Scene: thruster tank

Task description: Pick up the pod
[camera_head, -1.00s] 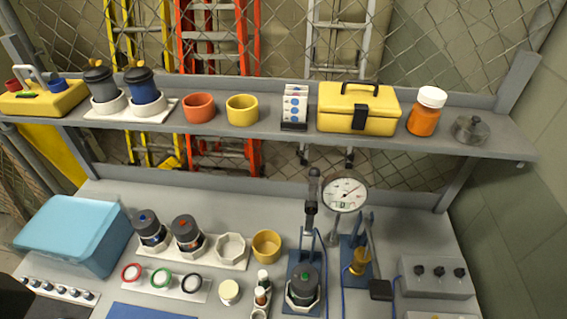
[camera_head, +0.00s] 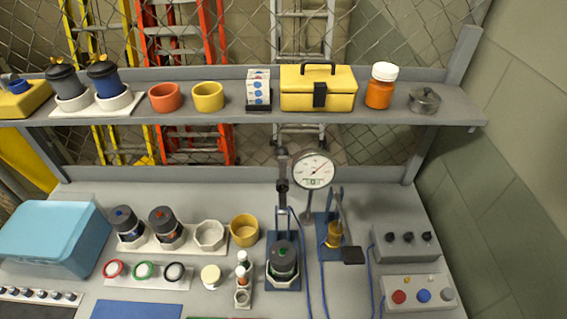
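Several dark canisters that could be the pod are in view, and I cannot tell which one is meant. On the bench, a blue-topped canister (camera_head: 127,224) and a red-topped canister (camera_head: 164,227) sit upright in a white holder with an empty octagonal socket (camera_head: 210,235) at its right. A green-topped canister (camera_head: 283,260) sits in a socket on a blue stand under a dark vertical fixture. On the shelf, a black-lidded grey canister (camera_head: 65,82) and a blue one (camera_head: 104,79) stand in white cups. Neither of my grippers is in view.
The shelf (camera_head: 355,118) also carries orange and yellow cups, a yellow toolbox (camera_head: 316,88) and an orange bottle (camera_head: 381,87). A dial gauge (camera_head: 314,170), a control box with buttons (camera_head: 418,294), a light-blue bin (camera_head: 50,238) and a rack of coloured rings (camera_head: 144,272) crowd the bench.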

